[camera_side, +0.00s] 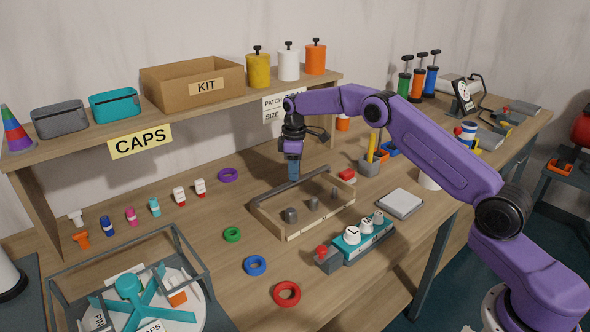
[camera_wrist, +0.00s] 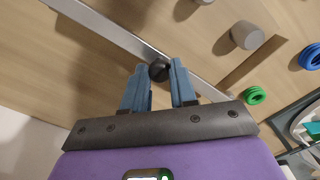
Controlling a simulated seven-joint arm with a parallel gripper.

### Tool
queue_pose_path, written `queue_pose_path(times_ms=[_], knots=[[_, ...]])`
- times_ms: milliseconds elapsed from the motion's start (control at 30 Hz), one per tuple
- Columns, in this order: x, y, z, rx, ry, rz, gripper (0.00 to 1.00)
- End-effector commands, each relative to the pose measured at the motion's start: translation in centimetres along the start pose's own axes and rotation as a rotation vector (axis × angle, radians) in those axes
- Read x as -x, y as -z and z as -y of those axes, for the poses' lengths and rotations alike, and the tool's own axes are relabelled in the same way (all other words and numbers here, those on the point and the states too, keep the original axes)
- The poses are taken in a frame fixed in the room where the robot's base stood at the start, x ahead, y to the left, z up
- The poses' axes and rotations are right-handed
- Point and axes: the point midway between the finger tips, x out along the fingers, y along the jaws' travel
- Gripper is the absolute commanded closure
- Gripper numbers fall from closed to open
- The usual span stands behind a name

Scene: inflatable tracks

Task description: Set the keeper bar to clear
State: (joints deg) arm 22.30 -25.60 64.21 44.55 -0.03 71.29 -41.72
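The keeper bar seems to be the long grey metal strip (camera_wrist: 110,34) that runs diagonally in the wrist view, with a round black knob (camera_wrist: 159,71) on it. My gripper (camera_wrist: 161,78) points down at this strip. Its two blue fingers stand one on each side of the knob, and the knob fills the gap between their tips. In the side view my gripper (camera_side: 294,174) is low at the back edge of a shallow wooden tray (camera_side: 289,235). The fingers hide the knob there, and the strip is hard to make out.
Grey cylinders (camera_side: 291,215) stand inside the tray. A teal block with white knobs (camera_side: 366,238) is in front. Green (camera_side: 232,235), blue (camera_side: 255,266), red (camera_side: 287,293) and purple (camera_side: 228,175) rings lie on the bench. A shelf (camera_side: 215,104) runs behind.

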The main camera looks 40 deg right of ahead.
Motion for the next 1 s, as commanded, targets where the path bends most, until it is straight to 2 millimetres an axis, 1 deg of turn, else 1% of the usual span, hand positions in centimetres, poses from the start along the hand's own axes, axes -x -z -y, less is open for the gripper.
queue_pose_path(times_ms=[33, 67, 100, 367, 467, 567, 667, 900, 1000], knots=[[0.1, 0.1, 0.0, 0.001, -0.002, -0.004, 0.60], [0.1, 0.1, 0.0, 0.001, -0.002, -0.004, 0.51], [0.1, 0.1, 0.0, 0.001, -0.002, -0.003, 0.47], [0.1, 0.0, 0.0, 0.000, -0.001, -0.002, 0.47], [0.6, 0.1, 0.0, 0.000, -0.002, -0.003, 0.47], [1.7, 0.1, 0.0, 0.000, -0.002, -0.003, 0.47], [3.5, 0.1, 0.0, 0.000, -0.004, -0.005, 0.47], [8.3, 0.1, 0.0, 0.000, -0.004, -0.006, 0.47], [9.9, 0.1, 0.0, 0.000, -0.004, -0.005, 0.47]])
